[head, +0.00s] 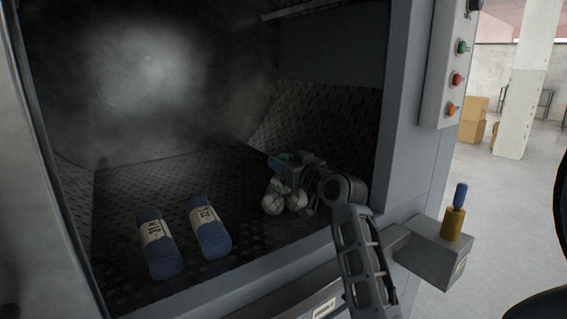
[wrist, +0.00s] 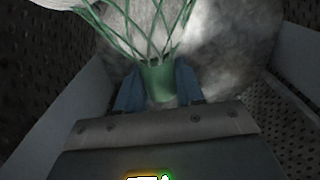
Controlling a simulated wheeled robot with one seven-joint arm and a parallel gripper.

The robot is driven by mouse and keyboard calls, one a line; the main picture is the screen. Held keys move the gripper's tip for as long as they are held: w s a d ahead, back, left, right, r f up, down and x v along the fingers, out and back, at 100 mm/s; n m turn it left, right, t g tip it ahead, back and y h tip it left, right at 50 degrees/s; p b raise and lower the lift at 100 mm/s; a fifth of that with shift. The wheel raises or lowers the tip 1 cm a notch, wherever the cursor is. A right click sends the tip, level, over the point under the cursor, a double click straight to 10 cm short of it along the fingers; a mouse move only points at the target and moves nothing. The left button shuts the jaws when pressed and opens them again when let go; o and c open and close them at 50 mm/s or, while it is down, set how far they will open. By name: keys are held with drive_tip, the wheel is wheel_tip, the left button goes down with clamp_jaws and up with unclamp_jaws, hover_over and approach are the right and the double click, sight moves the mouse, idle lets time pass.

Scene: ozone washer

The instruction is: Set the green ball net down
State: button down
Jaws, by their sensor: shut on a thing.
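The green ball net (wrist: 158,78) fills the top of the wrist view, with pale balls inside green cords. My gripper (wrist: 158,92) is shut on its green gathered neck, with a blue finger on each side. In the head view my gripper (head: 279,163) is inside the washer chamber, towards the right. The net's whitish balls (head: 275,197) hang just below it, close to the perforated floor. I cannot tell whether they touch the floor.
Two blue rolls with white labels, one (head: 158,244) and another (head: 209,228), lie on the perforated chamber floor (head: 115,205) at the left. The chamber's right wall (head: 335,125) is close to my gripper. Bare floor shows between the rolls and the net.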

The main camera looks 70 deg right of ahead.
drive_tip(key=shift+f, duration=0.15)
drive_tip(key=c, duration=0.7)
unclamp_jaws()
drive_tip(key=shift+s+r, duration=0.1)
drive_tip(key=shift+r, duration=0.1)
drive_tip(key=b+v, duration=0.2)
drive_tip(key=v, duration=1)
